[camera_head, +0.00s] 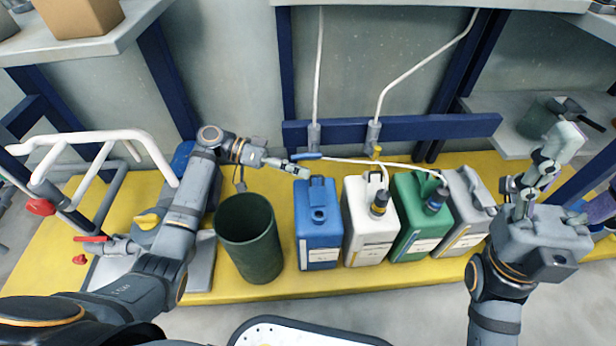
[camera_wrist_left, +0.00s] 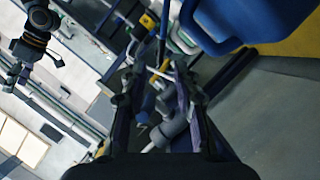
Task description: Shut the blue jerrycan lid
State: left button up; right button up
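The blue jerrycan (camera_head: 318,250) stands upright on the yellow bench top, left of the white one. A round neck shows on its top, but I cannot clearly make out the lid or its angle. My left gripper (camera_head: 303,172) is above the can's back left corner, close to its top. In the left wrist view, my left gripper's fingers (camera_wrist_left: 155,88) are apart with nothing held between them. A blue body, likely the jerrycan (camera_wrist_left: 240,20), fills the upper right there. My right gripper (camera_head: 548,160) points up at the far right, away from the cans; its finger opening is unclear.
A dark green bin (camera_head: 250,245) stands left of the blue can. White (camera_head: 366,235), green (camera_head: 418,225) and grey (camera_head: 464,222) jerrycans stand in a row to its right. White pipes and a blue-handled valve (camera_head: 308,156) are behind the cans.

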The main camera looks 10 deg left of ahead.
aim_at(317, 190)
pick_arm(q)
jog(key=shift+b+x, duration=0.35)
jog(key=shift+x, duration=1.1)
grip_shut()
